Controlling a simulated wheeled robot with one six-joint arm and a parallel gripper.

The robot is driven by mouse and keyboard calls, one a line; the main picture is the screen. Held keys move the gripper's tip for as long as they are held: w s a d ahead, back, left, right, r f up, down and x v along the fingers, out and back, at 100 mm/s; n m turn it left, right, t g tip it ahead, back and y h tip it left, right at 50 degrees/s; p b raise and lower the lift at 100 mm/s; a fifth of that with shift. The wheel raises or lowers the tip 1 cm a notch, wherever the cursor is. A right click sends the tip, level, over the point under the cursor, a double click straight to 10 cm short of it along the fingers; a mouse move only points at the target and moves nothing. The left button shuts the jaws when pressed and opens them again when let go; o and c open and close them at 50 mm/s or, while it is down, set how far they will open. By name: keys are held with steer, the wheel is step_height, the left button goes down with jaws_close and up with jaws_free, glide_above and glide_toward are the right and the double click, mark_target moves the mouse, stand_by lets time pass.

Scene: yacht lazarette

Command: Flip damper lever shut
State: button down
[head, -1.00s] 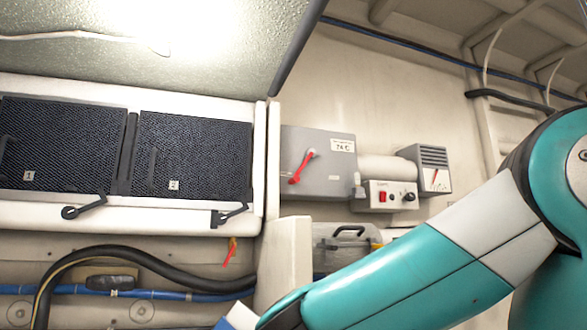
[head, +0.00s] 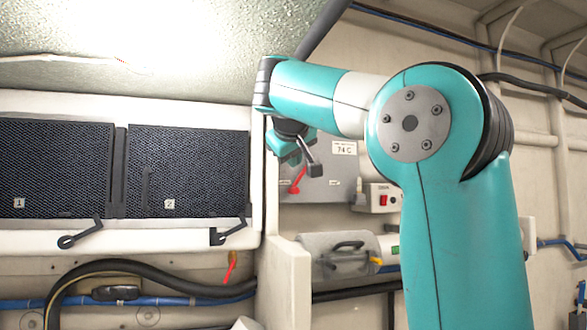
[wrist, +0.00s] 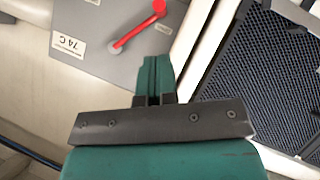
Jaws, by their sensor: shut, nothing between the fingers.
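A red lever (head: 298,181) is mounted on the face of a grey box (head: 325,190) labelled "74 C", right of the two mesh panels; in the head view it is partly covered by my arm's end. In the wrist view the red lever (wrist: 138,28) runs slanted from its round pivot to a thick end, and the grey box (wrist: 95,62) lies behind it. My gripper (wrist: 156,62) is shut and empty, its tips in front of the box close below the lever in that picture. A gap shows between them; I cannot tell the depth.
Two dark mesh panels, 1 (head: 55,165) and 2 (head: 190,170), fill the left, with black latches (head: 82,233) beneath. A control box with a red switch (head: 383,199) sits right of the grey box. A clear case (head: 340,258) and black hoses (head: 120,266) lie below.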

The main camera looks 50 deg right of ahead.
stand_by(0.3)
steer(key=p+x, duration=0.1)
steer(key=x, duration=0.9)
